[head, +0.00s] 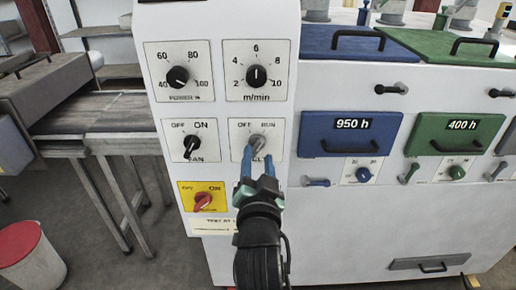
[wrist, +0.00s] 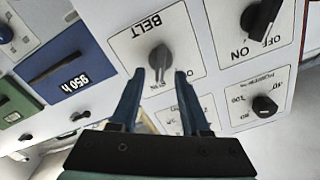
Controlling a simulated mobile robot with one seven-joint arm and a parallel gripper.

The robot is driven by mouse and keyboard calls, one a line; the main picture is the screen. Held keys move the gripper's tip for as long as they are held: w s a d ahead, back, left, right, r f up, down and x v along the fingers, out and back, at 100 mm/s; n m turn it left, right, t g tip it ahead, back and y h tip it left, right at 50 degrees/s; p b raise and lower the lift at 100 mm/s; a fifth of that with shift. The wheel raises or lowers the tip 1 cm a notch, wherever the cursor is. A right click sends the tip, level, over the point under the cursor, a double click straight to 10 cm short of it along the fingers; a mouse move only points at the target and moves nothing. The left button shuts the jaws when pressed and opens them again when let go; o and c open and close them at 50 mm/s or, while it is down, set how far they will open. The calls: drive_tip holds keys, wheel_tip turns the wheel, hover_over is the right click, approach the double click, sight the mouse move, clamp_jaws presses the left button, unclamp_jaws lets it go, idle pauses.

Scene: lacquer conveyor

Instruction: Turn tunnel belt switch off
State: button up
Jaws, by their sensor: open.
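The belt switch is a grey knob (head: 257,141) on a white plate marked OFF and RUN, on the white control panel. It also shows in the wrist view (wrist: 160,57), beneath the upside-down word BELT. Its handle seems to lean towards RUN in the head view, but the exact angle is hard to tell. My gripper (head: 258,160) is open in front of the knob. In the wrist view its blue fingers (wrist: 160,76) point at the knob, one tip to each side of it, with a gap between. My gripper partly covers the lower plate in the head view.
A black fan switch (head: 191,147) is to the left, with a red switch (head: 203,201) on yellow below. Two black dials (head: 178,76) (head: 256,75) sit above. Blue (head: 350,134) and green (head: 458,134) drawers are to the right. A bin (head: 32,257) stands at lower left.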

sight(257, 146)
drive_tip(key=shift+w, duration=1.45)
clamp_jaws()
